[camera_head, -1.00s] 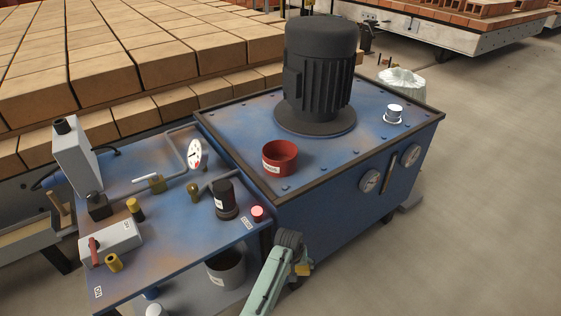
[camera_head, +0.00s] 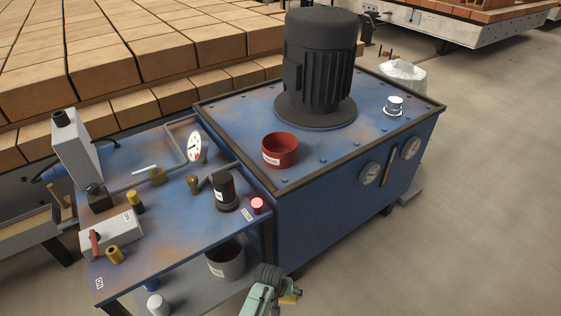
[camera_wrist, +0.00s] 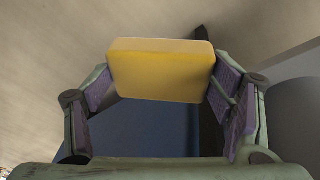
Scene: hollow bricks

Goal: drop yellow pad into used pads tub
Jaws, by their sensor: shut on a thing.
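The yellow pad (camera_wrist: 160,70) is a rounded block held between the two purple-lined fingers of my gripper (camera_wrist: 162,82) in the wrist view. The fingers press on its left and right ends. In the head view my arm's end (camera_head: 268,278) is low at the bottom centre, in front of the blue machine, and the fingers cannot be made out. Two labelled tubs show there: a red one (camera_head: 280,153) on the tank top and a grey one (camera_head: 228,266) on the lower shelf. Their labels are too small to read. My gripper is apart from both.
The blue bench (camera_head: 165,235) carries a gauge, valves, a dark cylinder (camera_head: 224,196) and a red button (camera_head: 257,205). A large black motor (camera_head: 319,70) stands on the tank. A white cup (camera_head: 155,304) is on the lower shelf (camera_head: 190,290). Open floor (camera_head: 480,220) lies right.

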